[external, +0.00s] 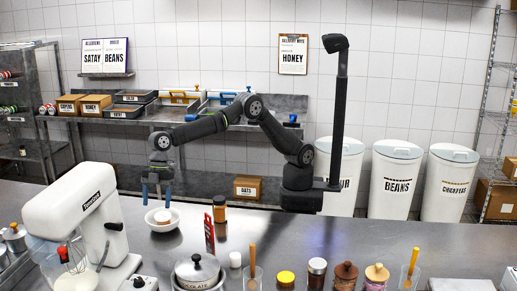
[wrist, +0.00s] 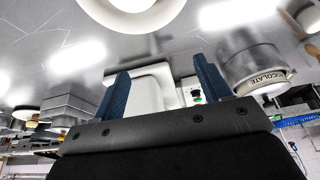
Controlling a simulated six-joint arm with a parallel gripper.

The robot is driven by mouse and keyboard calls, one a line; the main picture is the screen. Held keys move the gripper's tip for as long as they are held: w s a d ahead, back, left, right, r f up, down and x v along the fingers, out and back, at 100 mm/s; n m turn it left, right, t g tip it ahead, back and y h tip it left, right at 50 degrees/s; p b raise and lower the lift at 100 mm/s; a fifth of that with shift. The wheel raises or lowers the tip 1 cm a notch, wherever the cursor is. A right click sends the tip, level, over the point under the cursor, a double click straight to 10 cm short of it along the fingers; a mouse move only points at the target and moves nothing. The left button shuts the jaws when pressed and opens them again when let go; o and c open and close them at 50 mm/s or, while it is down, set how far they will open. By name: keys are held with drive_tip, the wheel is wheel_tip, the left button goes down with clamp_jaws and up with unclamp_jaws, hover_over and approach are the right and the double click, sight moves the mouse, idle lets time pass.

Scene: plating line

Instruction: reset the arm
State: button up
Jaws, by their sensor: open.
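My gripper (external: 157,198) hangs pointing down over the steel counter (external: 330,235), at the end of my dark arm. Its two blue fingers are apart with nothing between them, as the wrist view (wrist: 160,67) also shows. In the external view a white bowl (external: 153,224) with a small light brown item (external: 163,216) in it appears just below the fingertips. I cannot tell the exact gap. The wrist view shows part of a round white dish (wrist: 155,22) at the top edge, beyond the fingertips.
A white stand mixer (external: 88,200) stands left of my gripper. A lidded chocolate pot (external: 197,272), a red upright item (external: 209,232) and a jar (external: 219,212) stand nearby. Several jars line the front edge. White bins (external: 397,185) stand behind the counter.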

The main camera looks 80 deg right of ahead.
drive_tip(key=s+a+f, duration=0.2)
drive_tip(key=a, duration=0.2)
drive_tip(key=s+a+f, duration=0.2)
drive_tip(key=a+f, duration=0.1)
drive_tip(key=a, duration=0.1)
drive_tip(key=s+a+f, duration=0.3)
drive_tip(key=a, duration=0.1)
drive_tip(key=shift+a+f, duration=0.25)
drive_tip(key=shift+a, duration=0.1)
drive_tip(key=shift+f, duration=0.65)
drive_tip(key=shift+o, duration=0.4)
